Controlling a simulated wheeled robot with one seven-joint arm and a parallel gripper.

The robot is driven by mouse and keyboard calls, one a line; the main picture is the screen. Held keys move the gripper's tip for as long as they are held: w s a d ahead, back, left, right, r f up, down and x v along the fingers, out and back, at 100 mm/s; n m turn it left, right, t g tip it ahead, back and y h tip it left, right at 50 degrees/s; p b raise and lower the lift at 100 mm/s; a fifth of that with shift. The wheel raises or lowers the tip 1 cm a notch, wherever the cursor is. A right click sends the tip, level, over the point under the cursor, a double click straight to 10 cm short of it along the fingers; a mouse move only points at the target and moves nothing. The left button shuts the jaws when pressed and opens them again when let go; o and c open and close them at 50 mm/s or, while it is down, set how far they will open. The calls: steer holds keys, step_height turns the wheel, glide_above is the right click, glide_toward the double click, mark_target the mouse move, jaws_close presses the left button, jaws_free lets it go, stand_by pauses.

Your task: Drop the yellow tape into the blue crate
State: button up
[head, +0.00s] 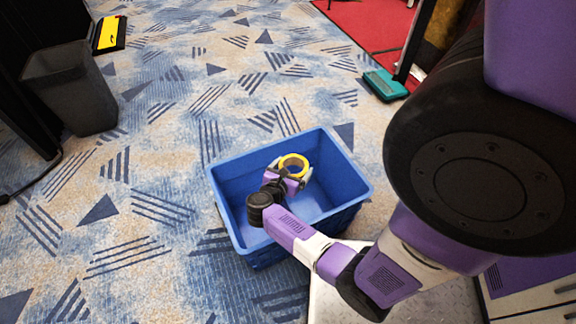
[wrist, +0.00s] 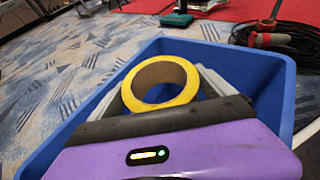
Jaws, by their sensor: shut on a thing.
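The yellow tape (head: 294,162) is a roll with a brown core. My gripper (head: 296,170) is shut on it, and the roll also shows upright-tilted at the gripper's end in the wrist view (wrist: 160,84). The blue crate (head: 347,155) stands on the carpet below, open at the top. In the head view my gripper and the tape are over the crate's opening, within its rim. In the wrist view the crate's walls (wrist: 275,75) rise around the gripper. The exact height of the tape relative to the rim is hard to tell. The fingertips are partly hidden by the tape.
A dark grey bin (head: 68,88) stands at the upper left, near a yellow and black object (head: 109,35). A teal-based upright (head: 385,85) stands by a red carpet (head: 375,22). A coiled dark cable (wrist: 280,38) lies beyond the crate. Patterned carpet left of the crate is clear.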

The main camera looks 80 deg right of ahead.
step_height(320, 180, down, 6)
steer(key=b, duration=0.5)
steer(key=shift+r, duration=0.1)
steer(key=o, duration=1.4)
steer(key=shift+c, duration=0.2)
steer(key=p+v, duration=0.2)
steer(key=v, duration=0.6)
steer(key=shift+s+d, duration=0.15)
